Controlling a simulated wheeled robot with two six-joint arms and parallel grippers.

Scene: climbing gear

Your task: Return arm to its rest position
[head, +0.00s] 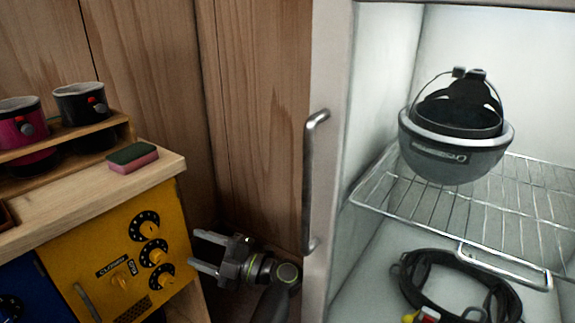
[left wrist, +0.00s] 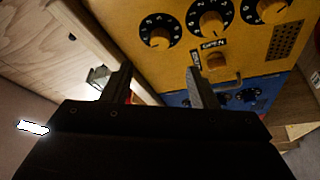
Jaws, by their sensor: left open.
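My left gripper (head: 209,252) shows low in the middle of the head view, its two fingers apart and pointing left. It is empty, in front of the wooden wall, between the yellow box and the white cabinet. In the left wrist view its fingers (left wrist: 160,88) are spread with nothing held between them, and the yellow panel fills the space beyond. I cannot tell whether a finger touches the panel. My right gripper is not in view.
The yellow box (head: 120,262) with black dials stands left, under a wooden top with a sponge (head: 132,158) and cups (head: 82,104). At right, the open white cabinet has a handle (head: 309,185), a wire shelf (head: 400,200) with a helmet (head: 455,150), and a black looped harness (head: 408,284) below.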

